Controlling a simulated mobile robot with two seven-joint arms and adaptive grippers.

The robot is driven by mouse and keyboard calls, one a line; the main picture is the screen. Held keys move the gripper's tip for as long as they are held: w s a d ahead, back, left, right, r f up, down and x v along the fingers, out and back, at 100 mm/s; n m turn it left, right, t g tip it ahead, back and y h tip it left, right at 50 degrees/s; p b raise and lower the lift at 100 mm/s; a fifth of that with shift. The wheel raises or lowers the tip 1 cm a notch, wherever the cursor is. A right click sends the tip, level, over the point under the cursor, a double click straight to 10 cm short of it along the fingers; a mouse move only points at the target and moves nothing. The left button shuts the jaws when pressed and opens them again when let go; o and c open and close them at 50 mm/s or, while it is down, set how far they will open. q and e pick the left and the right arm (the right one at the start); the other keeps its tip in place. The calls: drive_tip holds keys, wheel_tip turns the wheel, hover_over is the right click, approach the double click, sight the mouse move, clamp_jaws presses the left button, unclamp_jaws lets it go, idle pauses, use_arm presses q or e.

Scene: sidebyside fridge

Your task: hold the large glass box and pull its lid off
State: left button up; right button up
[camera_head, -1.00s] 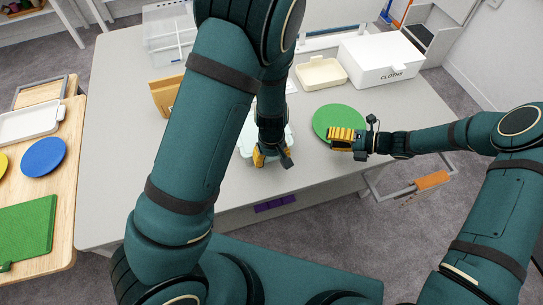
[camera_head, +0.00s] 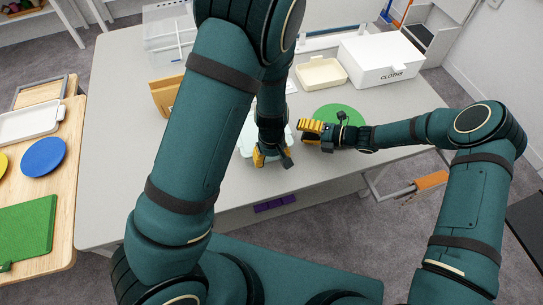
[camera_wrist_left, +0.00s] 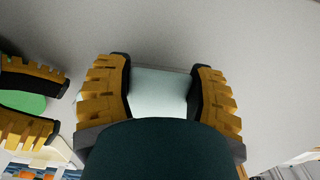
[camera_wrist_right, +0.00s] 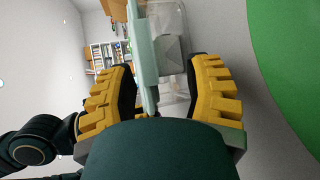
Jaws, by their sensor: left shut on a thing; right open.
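The large glass box (camera_head: 246,138) is pale and translucent and stands near the table's front edge, mostly hidden behind my left arm in the head view. My left gripper (camera_head: 271,157) is shut on it; in the left wrist view the pale box (camera_wrist_left: 160,90) fills the space between the two yellow fingers. My right gripper (camera_head: 304,131) is open, to the right of the box. In the right wrist view the pale green edge of the box and lid (camera_wrist_right: 149,50) stands ahead, between the spread fingers.
A green disc (camera_head: 340,110) lies under and behind my right gripper. A clear container (camera_head: 168,32) and a brown box (camera_head: 163,95) are at the back left. The front left table is clear.

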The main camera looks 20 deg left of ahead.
drive_tip(key=shift+x, duration=1.25)
drive_tip(key=shift+c, duration=0.4)
clamp_jaws()
drive_tip(key=shift+o, duration=0.4)
unclamp_jaws()
drive_tip(key=shift+d, duration=0.15)
